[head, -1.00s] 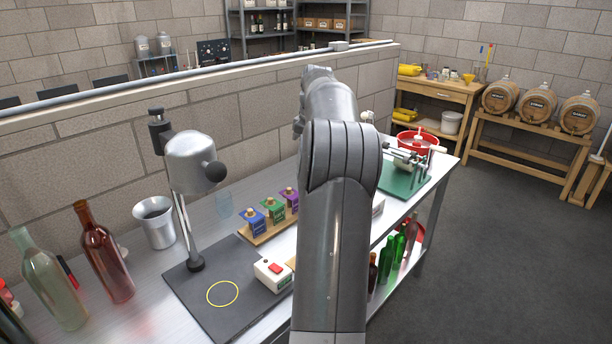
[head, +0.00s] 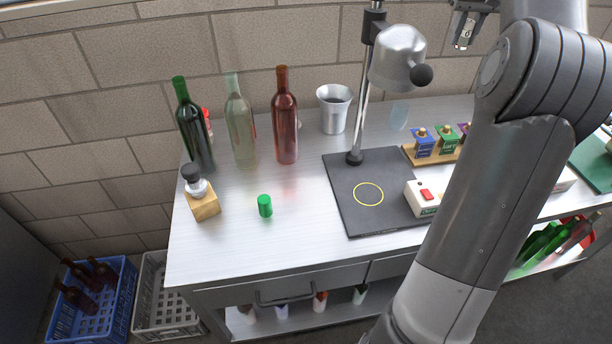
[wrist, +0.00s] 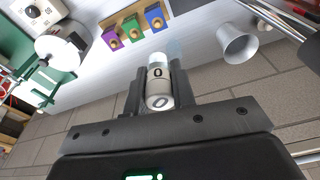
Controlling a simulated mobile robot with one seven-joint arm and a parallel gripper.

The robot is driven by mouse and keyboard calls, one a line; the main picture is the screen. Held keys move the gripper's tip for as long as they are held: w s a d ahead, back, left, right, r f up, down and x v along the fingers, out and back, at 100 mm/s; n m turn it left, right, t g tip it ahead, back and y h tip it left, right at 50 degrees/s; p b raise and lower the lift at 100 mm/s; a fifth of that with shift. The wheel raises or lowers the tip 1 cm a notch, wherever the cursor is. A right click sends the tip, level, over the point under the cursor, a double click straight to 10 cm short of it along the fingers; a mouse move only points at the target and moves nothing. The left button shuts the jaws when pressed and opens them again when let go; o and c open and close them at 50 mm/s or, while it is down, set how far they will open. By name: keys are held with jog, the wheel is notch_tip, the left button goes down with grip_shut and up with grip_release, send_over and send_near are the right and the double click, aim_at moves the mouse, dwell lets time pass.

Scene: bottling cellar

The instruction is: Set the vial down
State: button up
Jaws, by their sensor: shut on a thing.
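In the wrist view my gripper (wrist: 158,92) is shut on the vial (wrist: 158,86), a small clear-and-white cylinder with a dark "0" on its label and another on its near end. In the head view my gripper (head: 463,38) shows at the top right, high above the back of the bench and apart from everything on it. The vial is small and hard to make out there. A black base plate (head: 345,210) with a yellow ring (head: 368,193) lies on the bench, with a lamp-like metal head (head: 399,58) on a post above it. The ring is empty.
A wooden rack (head: 440,157) holds blue, green and purple blocks. A white box with a red button (head: 422,198) sits at the plate's right. A metal cup (head: 334,108), a red-brown bottle (head: 285,115) and a green cylinder (head: 264,205) stand left.

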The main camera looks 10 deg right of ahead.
jog(key=w+a+r+m, duration=0.1)
jog(key=a+r+m, duration=0.35)
jog(key=a, duration=0.95)
jog(key=a+r+m, duration=0.2)
jog(key=a+r, duration=0.6)
jog(key=a, duration=0.5)
jog(key=w+a+f+n, duration=0.2)
jog(key=w+a+f, duration=0.1)
jog(key=f, duration=0.5)
jog(key=n, duration=1.1)
send_over(303, 186)
jog(key=w+d, duration=0.4)
jog(key=w, duration=0.1)
jog(key=shift+y, duration=0.4)
jog(key=f, duration=3.6)
jog(key=shift+s+a+f, duration=0.1)
jog(key=shift+a+f, duration=0.1)
jog(key=shift+f, duration=0.15)
jog(key=s+a+r+n+g, duration=0.1)
jog(key=s+a+r+n, duration=0.1)
jog(key=n, duration=0.9)
jog(key=s+a+r+n+g, duration=0.1)
jog(key=s+r+n+g, duration=0.15)
jog(key=n, duration=0.85)
jog(key=shift+t+y, duration=0.3)
jog(key=shift+t, duration=0.05)
notch_tip(303, 186, down, 10)
jog(key=shift+w+r, duration=0.1)
